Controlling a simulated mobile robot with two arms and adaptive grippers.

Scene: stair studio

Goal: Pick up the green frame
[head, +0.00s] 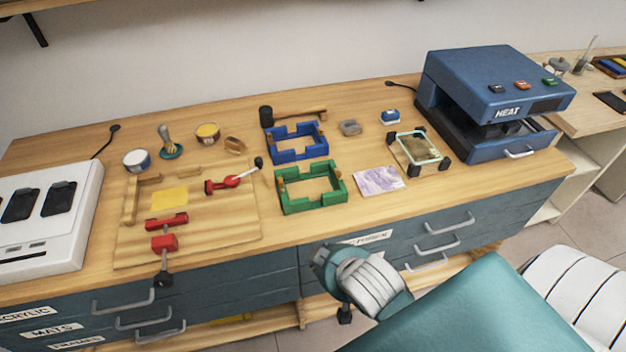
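The green frame (283,199) lies flat on the wooden workbench, right of the board with red clamps. It is a square, open-centred frame with notched sides and small orange-brown pieces at some corners. Its whole outline shows, and nothing covers it. A similar blue frame (272,155) lies just behind it. Teal and white parts of my own body show at the lower right, in front of the bench. No fingertips of either gripper can be seen.
A wooden board (215,245) with red clamps is left of the frame. A purple patterned tile (379,181), a clear plate with black corners (436,160) and a blue heat press (490,75) are right. A mallet (266,117) lies behind. Bare bench lies before the frame.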

